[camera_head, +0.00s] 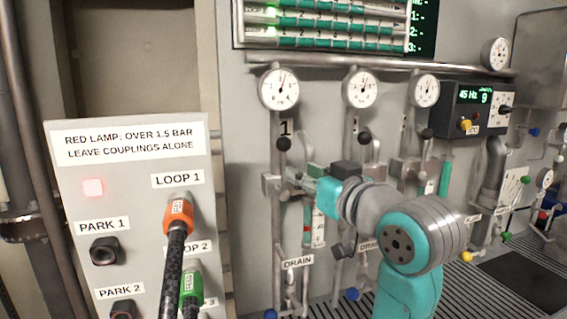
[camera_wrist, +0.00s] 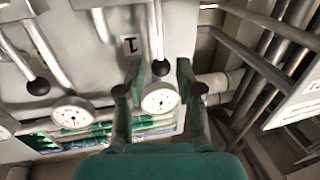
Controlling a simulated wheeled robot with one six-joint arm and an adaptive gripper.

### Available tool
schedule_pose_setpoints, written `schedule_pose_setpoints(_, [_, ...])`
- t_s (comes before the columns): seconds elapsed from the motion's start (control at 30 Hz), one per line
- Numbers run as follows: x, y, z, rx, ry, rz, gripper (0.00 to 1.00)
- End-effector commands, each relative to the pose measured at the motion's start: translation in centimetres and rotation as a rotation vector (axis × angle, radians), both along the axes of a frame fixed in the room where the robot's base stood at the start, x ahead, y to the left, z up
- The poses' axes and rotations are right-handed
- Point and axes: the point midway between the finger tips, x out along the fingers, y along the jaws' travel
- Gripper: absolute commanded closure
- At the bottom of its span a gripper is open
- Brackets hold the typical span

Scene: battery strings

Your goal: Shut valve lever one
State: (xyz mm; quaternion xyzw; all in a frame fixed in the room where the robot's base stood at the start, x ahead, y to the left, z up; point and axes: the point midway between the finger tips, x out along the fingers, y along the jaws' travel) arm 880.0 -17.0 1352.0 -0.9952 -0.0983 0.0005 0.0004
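In the wrist view, which is upside down, the knob (camera_wrist: 159,68) shows between the two fingers. My gripper (camera_wrist: 160,72) is open, with a finger on each side of the knob in that picture. I cannot tell how far the fingers are from the lever in depth. In the head view my teal gripper (camera_head: 297,177) is just right of and below the knob, partly hidden by my wrist.
Two more black-knobbed levers (camera_head: 365,138) (camera_head: 427,133) stand to the right, under round gauges. A sign panel (camera_head: 135,142) on the left carries a lit red lamp (camera_head: 92,187), an orange coupling (camera_head: 178,216) on Loop 1 and a green coupling (camera_head: 190,288).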

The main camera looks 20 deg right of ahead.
Motion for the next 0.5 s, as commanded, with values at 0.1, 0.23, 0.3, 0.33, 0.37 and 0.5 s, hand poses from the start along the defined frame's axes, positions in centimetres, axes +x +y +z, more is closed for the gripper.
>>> schedule_pose_setpoints(0.1, [2.2,0.5,-0.1,-0.001,0.003,0.001,0.64])
schedule_pose_setpoints(0.23, [4.4,0.9,0.0,0.001,0.000,0.001,0.64])
schedule_pose_setpoints(0.3, [5.5,1.2,0.0,0.000,0.001,0.001,0.64])
schedule_pose_setpoints(0.33, [5.9,1.3,0.0,0.000,0.001,0.001,0.64])
schedule_pose_setpoints(0.37, [6.3,1.3,0.0,-0.001,0.001,0.000,0.64])
schedule_pose_setpoints(0.5, [7.6,1.5,0.0,-0.001,0.000,0.000,0.64])
